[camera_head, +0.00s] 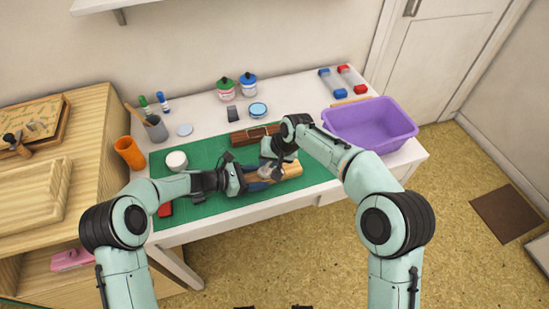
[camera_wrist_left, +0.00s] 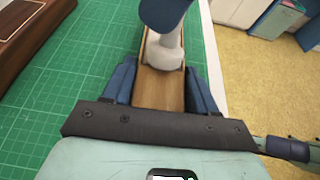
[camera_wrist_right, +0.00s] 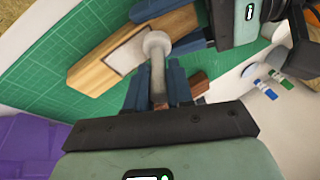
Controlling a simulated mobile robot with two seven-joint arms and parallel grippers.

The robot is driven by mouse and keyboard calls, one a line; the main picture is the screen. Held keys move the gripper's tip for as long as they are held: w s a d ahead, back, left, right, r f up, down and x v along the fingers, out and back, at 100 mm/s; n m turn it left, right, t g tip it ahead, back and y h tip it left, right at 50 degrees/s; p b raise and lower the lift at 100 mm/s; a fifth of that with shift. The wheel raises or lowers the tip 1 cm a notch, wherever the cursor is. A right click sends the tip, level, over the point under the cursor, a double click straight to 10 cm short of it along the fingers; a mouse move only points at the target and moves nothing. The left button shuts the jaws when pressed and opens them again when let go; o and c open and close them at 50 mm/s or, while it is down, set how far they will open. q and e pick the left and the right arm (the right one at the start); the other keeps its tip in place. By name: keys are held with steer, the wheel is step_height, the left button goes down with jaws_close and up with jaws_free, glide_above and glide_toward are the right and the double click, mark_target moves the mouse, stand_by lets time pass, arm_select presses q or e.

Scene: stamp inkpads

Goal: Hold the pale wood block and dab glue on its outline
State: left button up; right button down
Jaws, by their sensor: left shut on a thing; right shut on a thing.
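The pale wood block (camera_head: 288,171) lies on the green cutting mat near the table's front edge. My left gripper (camera_head: 252,178) is shut on it; in the left wrist view the block (camera_wrist_left: 160,92) sits between the blue fingers. My right gripper (camera_head: 274,160) is shut on a white-grey dabber with a rounded tip. In the right wrist view the dabber (camera_wrist_right: 157,55) reaches from the fingers to a whitish patch (camera_wrist_right: 125,55) on the block. In the left wrist view its tip (camera_wrist_left: 165,62) is over or on the block's upper face; contact cannot be told.
A dark brown wooden case (camera_head: 252,135) lies behind the grippers on the mat (camera_head: 205,150). A purple bin (camera_head: 365,130) stands right. A white round pot (camera_head: 176,161), orange cylinder (camera_head: 129,152) and pen cup (camera_head: 156,130) stand left. Jars and a blue tin (camera_head: 258,110) are behind.

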steer(key=shift+a, duration=0.1)
steer(key=shift+r, duration=2.5)
arm_select(q)
steer(key=o, duration=1.2)
steer(key=v, duration=1.2)
